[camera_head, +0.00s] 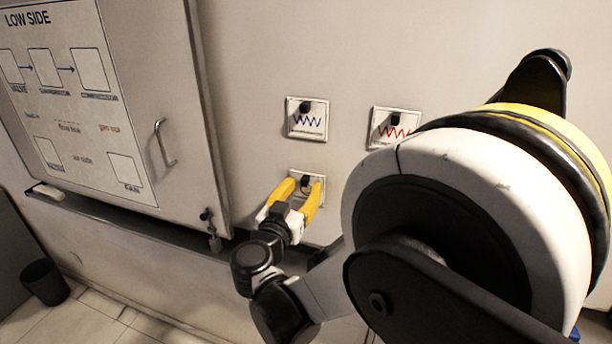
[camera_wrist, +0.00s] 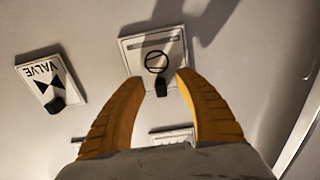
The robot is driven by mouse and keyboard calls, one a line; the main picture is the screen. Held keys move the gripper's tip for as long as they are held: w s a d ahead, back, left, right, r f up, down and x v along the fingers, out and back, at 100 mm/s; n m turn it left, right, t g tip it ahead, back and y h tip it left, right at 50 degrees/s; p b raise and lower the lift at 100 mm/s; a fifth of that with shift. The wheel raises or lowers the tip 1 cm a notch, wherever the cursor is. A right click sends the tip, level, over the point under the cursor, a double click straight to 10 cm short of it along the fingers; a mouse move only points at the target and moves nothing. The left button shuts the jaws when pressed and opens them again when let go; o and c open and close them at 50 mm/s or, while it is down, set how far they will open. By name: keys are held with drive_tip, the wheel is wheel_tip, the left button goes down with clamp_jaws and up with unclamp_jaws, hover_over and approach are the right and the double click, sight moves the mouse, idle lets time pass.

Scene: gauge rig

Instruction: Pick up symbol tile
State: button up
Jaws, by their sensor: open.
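Several white square symbol tiles hang on the wall. One tile with a black circle symbol (camera_wrist: 155,50) and a black knob (camera_wrist: 161,87) lies in front of my gripper (camera_wrist: 159,80). My gripper's yellow fingers are open, one on each side of the knob; I cannot tell whether they touch it. In the head view this lower tile (camera_head: 315,177) is partly covered by my gripper (camera_head: 303,185). A tile with a blue zigzag (camera_head: 307,121) hangs above it, and one with a red zigzag (camera_head: 394,130) is up to the right. A tile marked VALVE (camera_wrist: 45,79) shows in the wrist view.
A white cabinet door (camera_head: 150,60) labelled LOW SIDE, with a metal handle (camera_head: 163,143), stands to the left. A ledge (camera_head: 130,218) runs below it. A dark bin (camera_head: 45,281) stands on the floor. My arm hides the right side.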

drive_tip(key=shift+w+d, duration=0.15)
drive_tip(key=shift+w, duration=0.35)
drive_tip(key=shift+s, duration=0.1)
drive_tip(key=shift+c, duration=0.5)
clamp_jaws()
